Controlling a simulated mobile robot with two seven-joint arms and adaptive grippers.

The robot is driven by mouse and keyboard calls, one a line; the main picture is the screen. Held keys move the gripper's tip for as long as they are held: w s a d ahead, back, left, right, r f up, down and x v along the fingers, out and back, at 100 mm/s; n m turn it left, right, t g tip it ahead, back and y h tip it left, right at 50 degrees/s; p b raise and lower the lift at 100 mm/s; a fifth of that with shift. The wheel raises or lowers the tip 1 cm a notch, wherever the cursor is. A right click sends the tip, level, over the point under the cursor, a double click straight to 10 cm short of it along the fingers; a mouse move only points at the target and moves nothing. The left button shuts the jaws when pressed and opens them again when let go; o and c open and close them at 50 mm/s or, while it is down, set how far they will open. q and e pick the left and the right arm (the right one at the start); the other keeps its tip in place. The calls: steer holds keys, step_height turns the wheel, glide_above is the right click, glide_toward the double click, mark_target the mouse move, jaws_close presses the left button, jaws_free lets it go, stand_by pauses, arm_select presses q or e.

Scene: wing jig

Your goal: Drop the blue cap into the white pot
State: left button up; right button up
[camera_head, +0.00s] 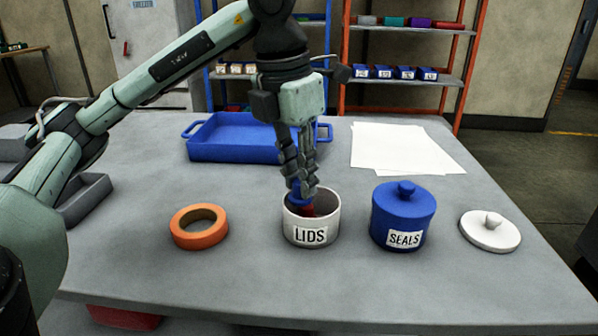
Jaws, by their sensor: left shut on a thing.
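The white pot (325,222), labelled LIDS, stands open on the table, near the middle of the view. My left gripper (301,186) points down over its mouth. It is shut on the blue cap (295,187), of which only a small part shows between and beside the fingers. The cap is at the pot's rim height or slightly above; I cannot tell if it touches the rim. Something red (308,210) shows inside the pot, below the fingers. My right gripper is not in view.
A blue pot (390,215) with a lid, labelled SEALS, stands right of the white pot. A white lid (490,232) lies further right. An orange tape roll (184,237) lies left. A blue tray (205,149) and white papers (400,150) lie behind. The table front is clear.

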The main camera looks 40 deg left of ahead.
arm_select(q)
steer(key=shift+f, duration=0.1)
steer(key=o, duration=0.9)
step_height(320, 180, up, 12)
steer(key=s, duration=0.1)
steer(key=shift+s+a, duration=0.25)
steer(key=shift+s, duration=0.1)
steer(key=shift+f, duration=0.1)
stand_by(0.3)
